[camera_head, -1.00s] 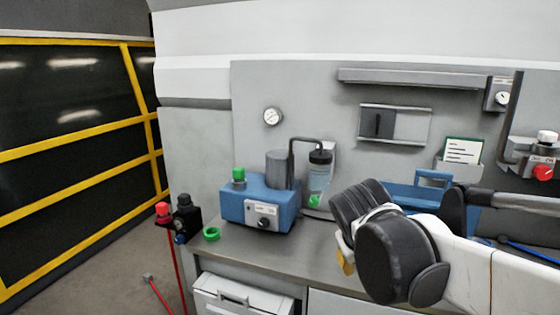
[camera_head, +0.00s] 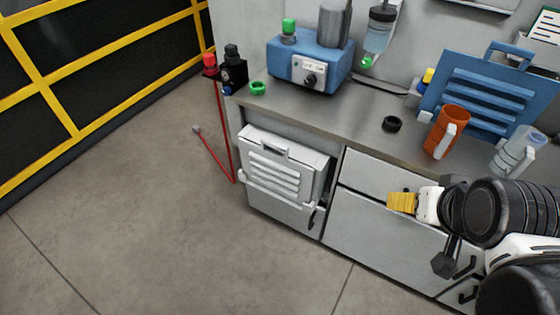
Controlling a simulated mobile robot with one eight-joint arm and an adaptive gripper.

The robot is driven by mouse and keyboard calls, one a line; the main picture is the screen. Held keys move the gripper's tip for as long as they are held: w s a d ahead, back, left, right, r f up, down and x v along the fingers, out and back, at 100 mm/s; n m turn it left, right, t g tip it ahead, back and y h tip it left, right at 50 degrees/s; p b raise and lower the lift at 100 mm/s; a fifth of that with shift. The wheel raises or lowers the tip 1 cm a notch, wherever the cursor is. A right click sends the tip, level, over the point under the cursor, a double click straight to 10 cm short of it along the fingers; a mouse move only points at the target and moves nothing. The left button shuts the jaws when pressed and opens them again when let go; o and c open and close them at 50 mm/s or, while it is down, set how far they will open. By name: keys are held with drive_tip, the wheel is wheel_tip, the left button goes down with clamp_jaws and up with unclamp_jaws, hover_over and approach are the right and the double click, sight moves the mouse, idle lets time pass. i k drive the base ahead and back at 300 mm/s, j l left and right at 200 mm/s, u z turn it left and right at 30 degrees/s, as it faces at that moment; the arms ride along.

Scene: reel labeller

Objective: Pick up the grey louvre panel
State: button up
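The grey louvre panel (camera_head: 273,178) has several raised slats and a handle on its top edge. It stands upright, slightly tilted, at the left front of the cabinet under the bench. My gripper (camera_head: 390,202), with yellow fingers, is in front of the cabinet drawers, to the right of the panel and apart from it. The fingers point left. They are seen small and edge-on, so whether they are open or shut does not show. Nothing is visible held in them.
A similar blue louvre panel (camera_head: 470,112) leans on the bench (camera_head: 350,117) at the right. An orange mug (camera_head: 446,130), a black ring (camera_head: 391,124), a clear jug (camera_head: 515,150) and a blue machine (camera_head: 309,66) stand there too. A red rod (camera_head: 213,150) lies left. The floor in front is clear.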

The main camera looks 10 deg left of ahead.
sight(292, 180)
drive_tip(key=k+l, duration=0.35)
drive_tip(key=k, duration=0.2)
drive_tip(key=k+l+z, duration=0.1)
drive_tip(key=k+l, duration=0.2)
drive_tip(key=k, duration=0.25)
drive_tip(key=k+l, duration=0.4)
drive_tip(key=k, duration=0.15)
drive_tip(key=i+j+u, duration=0.15)
drive_tip(key=i+j, duration=0.25)
drive_tip(key=i+j+u, duration=0.1)
drive_tip(key=i+j, duration=0.2)
drive_tip(key=i, duration=0.2)
drive_tip(key=i+j+u, duration=0.15)
drive_tip(key=i+j, duration=0.15)
drive_tip(key=i, duration=0.2)
drive_tip(key=i+j+u, duration=0.1)
drive_tip(key=i, duration=0.35)
drive_tip(key=i+j+u, duration=0.15)
drive_tip(key=i+j, duration=0.15)
drive_tip(key=i, duration=0.2)
